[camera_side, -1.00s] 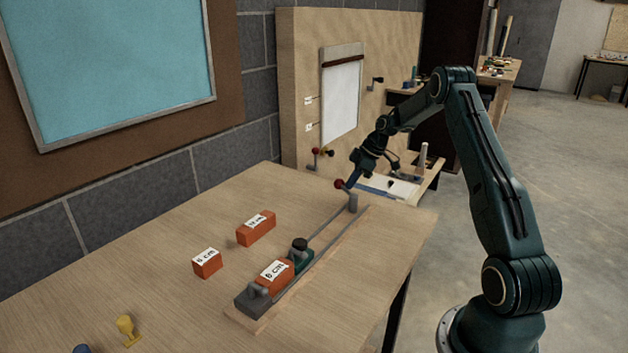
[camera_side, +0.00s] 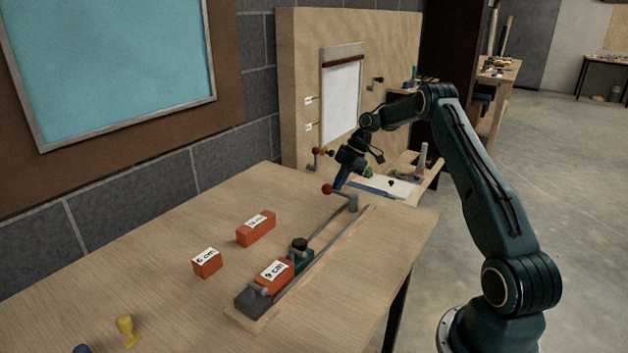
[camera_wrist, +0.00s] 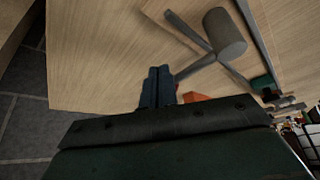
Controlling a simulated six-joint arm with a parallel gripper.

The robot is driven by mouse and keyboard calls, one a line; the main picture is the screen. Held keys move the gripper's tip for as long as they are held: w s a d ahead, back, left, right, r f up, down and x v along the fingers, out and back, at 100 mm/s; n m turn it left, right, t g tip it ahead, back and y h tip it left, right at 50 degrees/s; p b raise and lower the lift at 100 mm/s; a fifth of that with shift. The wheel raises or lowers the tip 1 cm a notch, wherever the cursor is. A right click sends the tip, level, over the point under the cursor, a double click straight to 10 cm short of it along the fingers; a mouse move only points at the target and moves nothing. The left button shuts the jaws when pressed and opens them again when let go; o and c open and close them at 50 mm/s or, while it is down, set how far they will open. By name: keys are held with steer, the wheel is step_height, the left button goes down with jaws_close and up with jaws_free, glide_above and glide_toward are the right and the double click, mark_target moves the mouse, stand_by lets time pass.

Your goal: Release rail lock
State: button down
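The rail lock is a lever with a red knob (camera_side: 327,188) on a grey post (camera_side: 352,202) at the far end of the rail (camera_side: 325,243). The lever slants out to the left from the post. My gripper (camera_side: 340,186) is at the lever, beside the knob, pointing down. In the wrist view the post (camera_wrist: 225,35) is at the upper right, and its lever runs to the right side of my fingers (camera_wrist: 158,88). The fingers are together, with only a thin seam between them.
A green carriage (camera_side: 301,256) with a black knob and an orange block (camera_side: 273,277) sit on the rail's near half. Two more orange blocks (camera_side: 256,229) (camera_side: 207,263) lie left of it. A yellow piece (camera_side: 126,328) stands at the front left. The table's right side is clear.

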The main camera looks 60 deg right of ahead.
steer(key=shift+r, duration=0.15)
steer(key=v, duration=0.7)
stand_by(0.6)
steer(key=shift+s+d+r, duration=0.1)
